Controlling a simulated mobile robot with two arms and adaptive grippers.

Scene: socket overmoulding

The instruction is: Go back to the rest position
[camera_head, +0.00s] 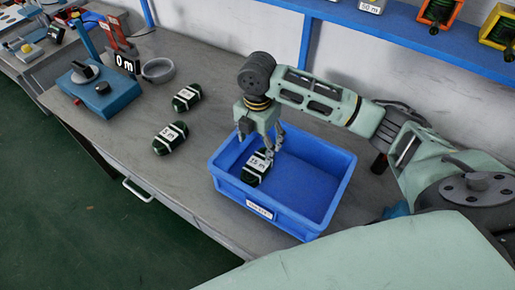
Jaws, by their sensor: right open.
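My right gripper (275,141) is open and points down over the left part of a blue crate (333,194). Its fingertips are close to a dark green labelled coil (250,177) that lies in the crate against the left side. I cannot tell whether the fingers touch it. Two more dark green labelled coils lie on the grey table left of the crate, one nearer (170,139) and one farther back (186,97). My left gripper is not in view.
A blue device (105,92) with a dial, a red stand (118,40) and a grey bowl (159,70) stand at the table's left. A blue shelf (400,22) with several coils runs along the back wall. The crate's walls surround the gripper. The front left table top is bare.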

